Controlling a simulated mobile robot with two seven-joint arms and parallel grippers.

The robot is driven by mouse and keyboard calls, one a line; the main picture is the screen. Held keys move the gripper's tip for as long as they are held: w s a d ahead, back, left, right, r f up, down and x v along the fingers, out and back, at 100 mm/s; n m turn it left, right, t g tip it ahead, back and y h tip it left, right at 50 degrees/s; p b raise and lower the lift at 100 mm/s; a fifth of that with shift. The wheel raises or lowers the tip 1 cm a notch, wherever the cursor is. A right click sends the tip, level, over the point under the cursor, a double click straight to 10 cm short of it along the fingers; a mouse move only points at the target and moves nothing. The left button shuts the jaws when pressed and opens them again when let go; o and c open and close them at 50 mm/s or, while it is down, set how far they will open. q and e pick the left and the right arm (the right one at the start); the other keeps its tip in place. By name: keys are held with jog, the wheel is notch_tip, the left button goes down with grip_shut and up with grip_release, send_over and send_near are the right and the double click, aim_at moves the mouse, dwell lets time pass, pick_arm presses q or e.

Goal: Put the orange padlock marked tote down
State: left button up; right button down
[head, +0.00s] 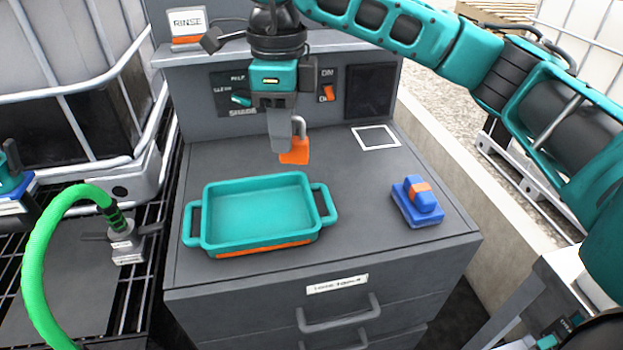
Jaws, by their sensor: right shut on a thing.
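An orange padlock (294,152) with a grey shackle hangs at the fingertips of my right gripper (284,138). The gripper points down and is shut on the padlock, partly hiding its shackle. No marking on the padlock is readable. It appears above the grey cabinet top (345,225), behind the teal tray; its exact height is unclear. My left gripper is not in view.
A teal two-handled tray (328,203) with an orange label stands on the cabinet top. A blue block with an orange band (418,196) lies right. A white square outline (376,137) is empty. A green hose (38,250) is at left.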

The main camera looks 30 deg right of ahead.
jog(key=w+d+r+m+p, duration=0.1)
jog(key=d+r+m+p, duration=0.2)
jog(key=d+m, duration=0.95)
jog(key=r+m+p, duration=0.1)
jog(key=m+p, duration=0.1)
jog(key=m, duration=1.8)
send_over(367, 198)
pick_arm(q)
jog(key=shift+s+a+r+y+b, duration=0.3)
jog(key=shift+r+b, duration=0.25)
jog(key=shift+b, duration=1.05)
pick_arm(e)
jog(key=shift+f, duration=9.75)
jog(key=shift+f, duration=0.15)
jog(key=c, duration=1)
grip_release()
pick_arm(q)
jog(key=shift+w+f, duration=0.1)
